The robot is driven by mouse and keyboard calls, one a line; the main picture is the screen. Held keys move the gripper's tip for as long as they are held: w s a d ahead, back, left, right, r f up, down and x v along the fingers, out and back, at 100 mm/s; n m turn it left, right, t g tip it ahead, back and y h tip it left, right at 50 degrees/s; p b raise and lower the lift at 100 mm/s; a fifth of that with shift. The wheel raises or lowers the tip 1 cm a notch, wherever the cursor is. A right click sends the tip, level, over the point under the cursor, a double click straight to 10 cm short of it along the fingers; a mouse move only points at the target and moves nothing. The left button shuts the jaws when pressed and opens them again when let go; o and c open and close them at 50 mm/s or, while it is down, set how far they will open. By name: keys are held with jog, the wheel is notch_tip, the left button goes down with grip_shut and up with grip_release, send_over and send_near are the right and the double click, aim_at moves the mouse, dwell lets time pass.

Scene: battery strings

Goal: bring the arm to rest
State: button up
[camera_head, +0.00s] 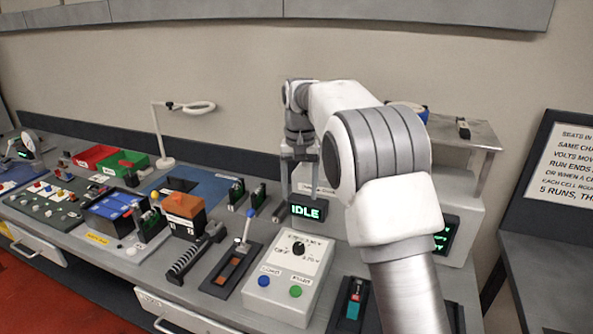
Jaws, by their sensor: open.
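My white and grey arm rises from the lower right of the head view and bends over the bench toward the back. Its end points down behind the lit IDLE display (307,211). My gripper (303,178) is small there and partly hidden by the display and a label. It is open, and I see nothing held between its fingers. I cannot tell how far its tips are above the bench.
The grey bench (130,262) carries a control box (291,280), a lever unit (235,265), an orange-topped block (184,208), red (95,156) and green (123,163) bins, and a ring lamp (163,135). A machine (462,190) stands right of my arm.

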jog(key=s+d+r+t, duration=0.1)
jog(key=s+d+r, duration=0.35)
jog(key=s, duration=0.35)
jog(key=s+d+r+t, duration=0.2)
jog(key=s+d+r, duration=0.1)
jog(key=s+r, duration=0.35)
jog(key=s+d+f+t, duration=0.1)
jog(key=s+d+f, duration=0.1)
jog(key=s, duration=0.8)
jog(key=s+d+f+n+t, duration=0.1)
jog(key=s+d+f, duration=0.1)
jog(key=s, duration=0.8)
jog(key=shift+s+d+f+t, duration=0.15)
jog(key=shift+s+f+t, duration=0.2)
jog(key=shift+f, duration=0.4)
